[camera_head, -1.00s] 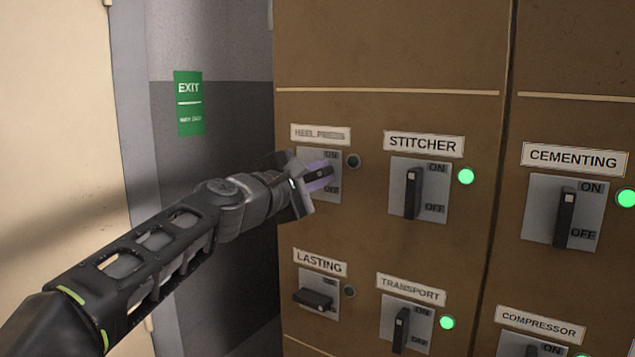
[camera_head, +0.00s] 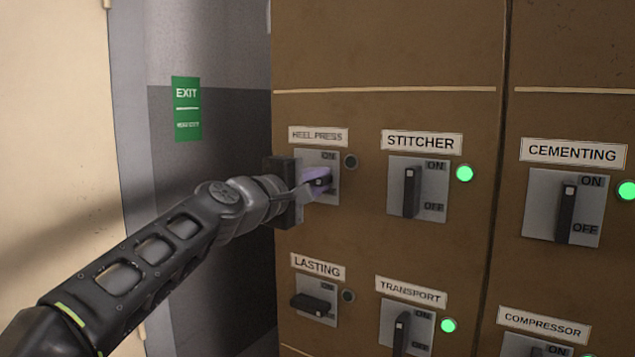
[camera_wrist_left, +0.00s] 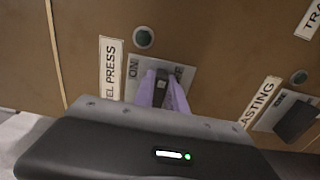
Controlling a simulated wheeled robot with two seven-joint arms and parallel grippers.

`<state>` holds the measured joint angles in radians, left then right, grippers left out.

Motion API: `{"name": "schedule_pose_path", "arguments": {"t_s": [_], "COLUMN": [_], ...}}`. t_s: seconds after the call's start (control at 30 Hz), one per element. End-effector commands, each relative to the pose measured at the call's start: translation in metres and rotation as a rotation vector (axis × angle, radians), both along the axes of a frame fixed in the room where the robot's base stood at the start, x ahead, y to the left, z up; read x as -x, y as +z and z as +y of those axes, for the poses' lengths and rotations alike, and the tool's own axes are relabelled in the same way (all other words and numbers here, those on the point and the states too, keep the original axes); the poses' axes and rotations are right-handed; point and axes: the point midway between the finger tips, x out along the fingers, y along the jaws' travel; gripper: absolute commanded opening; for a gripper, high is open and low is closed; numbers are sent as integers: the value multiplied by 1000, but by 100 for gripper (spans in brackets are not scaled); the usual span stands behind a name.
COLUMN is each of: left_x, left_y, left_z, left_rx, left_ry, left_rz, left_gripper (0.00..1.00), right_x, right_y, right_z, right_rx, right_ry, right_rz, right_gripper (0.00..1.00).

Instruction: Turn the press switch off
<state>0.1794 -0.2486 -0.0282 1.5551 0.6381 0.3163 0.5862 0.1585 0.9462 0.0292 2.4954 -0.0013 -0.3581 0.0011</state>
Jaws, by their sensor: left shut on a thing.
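The heel press switch has a grey plate (camera_head: 330,158) under the label HEEL PRESS (camera_head: 318,136), at the upper left of the brown cabinet. Its black handle (camera_head: 322,182) lies roughly level. My left gripper (camera_head: 319,184) is shut on this handle, with its purple fingers on either side. In the left wrist view the handle (camera_wrist_left: 166,91) shows between the fingers, and the fingers hide part of the plate. The lamp (camera_head: 351,161) beside the switch is dark. The OFF mark is mostly hidden. My right gripper is not in view.
The stitcher switch (camera_head: 411,190) and cementing switch (camera_head: 566,212) stand upright with green lamps lit. The lasting switch (camera_head: 311,304) below lies level, its lamp dark. The transport switch (camera_head: 402,331) is upright with a lit lamp. A grey wall with an exit sign (camera_head: 187,108) is at left.

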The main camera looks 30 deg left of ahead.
Motion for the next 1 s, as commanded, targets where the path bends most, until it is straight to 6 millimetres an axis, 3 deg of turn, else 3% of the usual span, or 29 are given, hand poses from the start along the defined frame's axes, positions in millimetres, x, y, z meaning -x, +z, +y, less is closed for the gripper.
{"name": "schedule_pose_path", "arguments": {"t_s": [0.13, 0.17, 0.4, 0.77, 1.0], "left_x": [0, 0, 0, 6, 40], "left_y": [-2, -2, -1, 0, -1], "left_z": [-1, -1, 0, 0, 0], "left_rx": [-3, -3, -1, -1, 0], "left_ry": [-2, -2, -1, 0, 2], "left_rz": [3, 3, 2, 0, -1], "left_gripper": [0, 19, 38, 38, 38], "right_x": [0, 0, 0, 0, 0], "right_y": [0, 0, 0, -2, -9], "right_z": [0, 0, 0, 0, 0], "right_rx": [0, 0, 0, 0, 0], "right_ry": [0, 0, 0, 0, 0], "right_rz": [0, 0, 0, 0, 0], "right_gripper": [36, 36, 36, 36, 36]}}
